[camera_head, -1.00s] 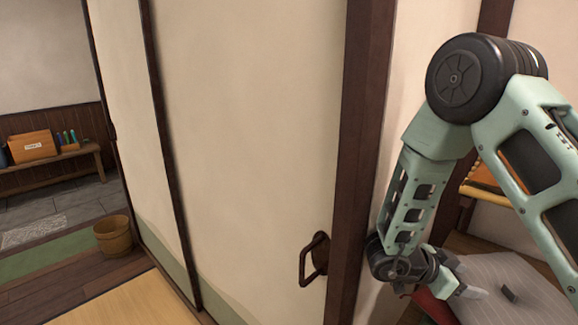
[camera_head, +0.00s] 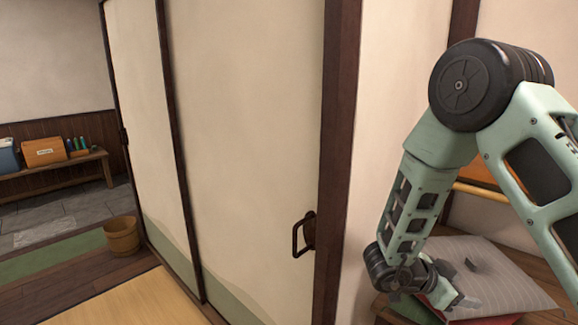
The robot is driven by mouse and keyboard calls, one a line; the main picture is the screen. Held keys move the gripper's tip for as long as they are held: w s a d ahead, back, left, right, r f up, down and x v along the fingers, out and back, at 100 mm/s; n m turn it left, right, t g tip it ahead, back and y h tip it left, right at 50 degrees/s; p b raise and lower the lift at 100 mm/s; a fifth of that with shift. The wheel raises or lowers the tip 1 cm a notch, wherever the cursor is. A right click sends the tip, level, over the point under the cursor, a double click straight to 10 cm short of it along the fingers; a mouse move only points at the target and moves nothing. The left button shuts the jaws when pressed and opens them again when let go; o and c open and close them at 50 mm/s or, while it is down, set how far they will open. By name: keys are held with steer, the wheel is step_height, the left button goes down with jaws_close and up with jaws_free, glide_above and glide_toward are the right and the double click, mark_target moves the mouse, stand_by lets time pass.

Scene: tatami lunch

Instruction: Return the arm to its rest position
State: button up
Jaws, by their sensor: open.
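My gripper (camera_head: 462,285) is at the lower right of the head view, at the end of my folded, downward-reaching green arm. Its jaws are apart and I see nothing between them. It appears in front of a grey striped cushion (camera_head: 500,275); I cannot tell whether it touches it. A small dark piece (camera_head: 470,264) shows against the cushion. Something red (camera_head: 437,312) shows below the gripper, partly hidden by it.
A sliding door (camera_head: 245,130) with a dark handle (camera_head: 303,234) fills the middle. A wooden bucket (camera_head: 121,235) stands on the floor at left. A bench (camera_head: 60,166) behind carries an orange box (camera_head: 44,152) and several bottles. Tatami (camera_head: 130,300) lies clear at lower left.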

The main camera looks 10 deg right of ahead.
steer(key=w+a+r+n+t+y, duration=0.2)
steer(key=a+n+y, duration=0.2)
steer(key=a, duration=0.4)
steer(key=w+a+r+n+t+y, duration=0.1)
steer(key=a+r+n+t+y, duration=0.15)
steer(key=a+y, duration=0.4)
steer(key=w+a+r+n+t+y, duration=0.1)
steer(key=w+a+n+t+y, duration=0.3)
steer(key=a, duration=0.6)
steer(key=s+a+r+n+g+y, duration=0.2)
steer(key=s+a+r+n+g, duration=0.15)
steer(key=s+a+n, duration=0.5)
steer(key=s+d+r+n+g+h, duration=0.1)
steer(key=s+d+n+g, duration=0.1)
steer(key=s, duration=0.7)
steer(key=s+d+r+n+g+h, duration=0.1)
steer(key=s+d+n+g+h, duration=0.1)
steer(key=s, duration=0.8)
steer(key=d+n+g, duration=0.1)
steer(key=d+n, duration=0.1)
steer(key=shift+s+r+n, duration=0.15)
steer(key=shift+s+n, duration=0.15)
steer(key=shift+n, duration=0.1)
